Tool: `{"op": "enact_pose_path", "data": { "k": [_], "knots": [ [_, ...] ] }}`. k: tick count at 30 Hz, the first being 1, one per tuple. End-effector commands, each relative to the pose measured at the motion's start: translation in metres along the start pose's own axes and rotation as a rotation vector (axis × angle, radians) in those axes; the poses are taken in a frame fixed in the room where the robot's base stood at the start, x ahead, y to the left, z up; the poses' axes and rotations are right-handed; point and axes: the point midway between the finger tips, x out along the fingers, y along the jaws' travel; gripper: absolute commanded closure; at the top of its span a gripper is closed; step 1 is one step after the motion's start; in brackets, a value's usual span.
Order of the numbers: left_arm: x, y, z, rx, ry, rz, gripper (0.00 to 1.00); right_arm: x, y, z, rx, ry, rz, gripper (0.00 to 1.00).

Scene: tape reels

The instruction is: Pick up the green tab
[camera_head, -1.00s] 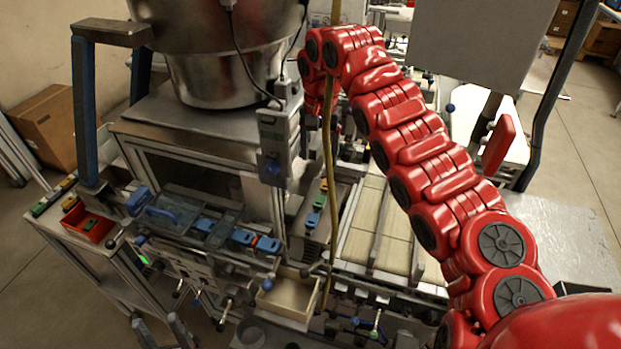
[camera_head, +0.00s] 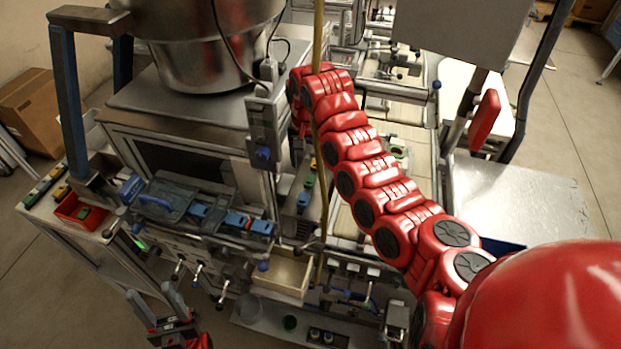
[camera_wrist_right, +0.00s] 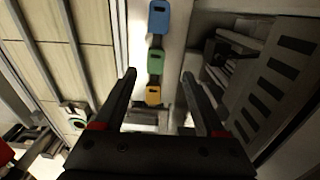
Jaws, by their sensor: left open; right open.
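In the right wrist view a green tab (camera_wrist_right: 156,60) sits in a line between a blue tab (camera_wrist_right: 158,18) and a yellow tab (camera_wrist_right: 153,93). My right gripper (camera_wrist_right: 158,76) is open, its fingers either side of this line, with nothing held. In the head view the green tab (camera_head: 309,181) lies on a narrow rail right of the machine cabinet. There my right gripper is hidden behind the red arm. My left gripper (camera_head: 152,294) is open and empty at the lower left. Another green piece (camera_head: 84,213) lies in a red bin.
The machine cabinet with a steel bowl (camera_head: 213,60) stands left of the rail. A yellowish hose (camera_head: 319,150) hangs close to the rail. An open drawer (camera_head: 283,278) and several levers are below. Pale panels (camera_wrist_right: 75,60) lie left of the tabs in the wrist view.

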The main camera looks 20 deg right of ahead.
Motion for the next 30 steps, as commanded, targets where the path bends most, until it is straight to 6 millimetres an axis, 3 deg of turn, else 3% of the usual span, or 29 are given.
{"op": "enact_pose_path", "data": {
  "k": [10, 21, 28, 30],
  "knots": [
    [0.008, 0.0, -0.001, 0.0, 0.0, 0.0, 0.5, 0.019, 0.002, 0.002, -0.001, -0.002, 0.0, 0.28],
    [0.027, -0.001, -0.004, 0.0, 0.0, 0.0, 0.5, 0.061, 0.009, 0.003, -0.002, -0.001, 0.004, 0.28],
    [0.025, -0.001, -0.004, 0.0, 0.0, 0.0, 0.5, 0.064, 0.008, 0.003, -0.002, 0.002, 0.002, 0.28],
    [0.025, -0.001, -0.004, 0.0, 0.0, 0.0, 0.5, 0.064, 0.008, 0.003, -0.002, 0.002, 0.002, 0.38]
  ]
}}
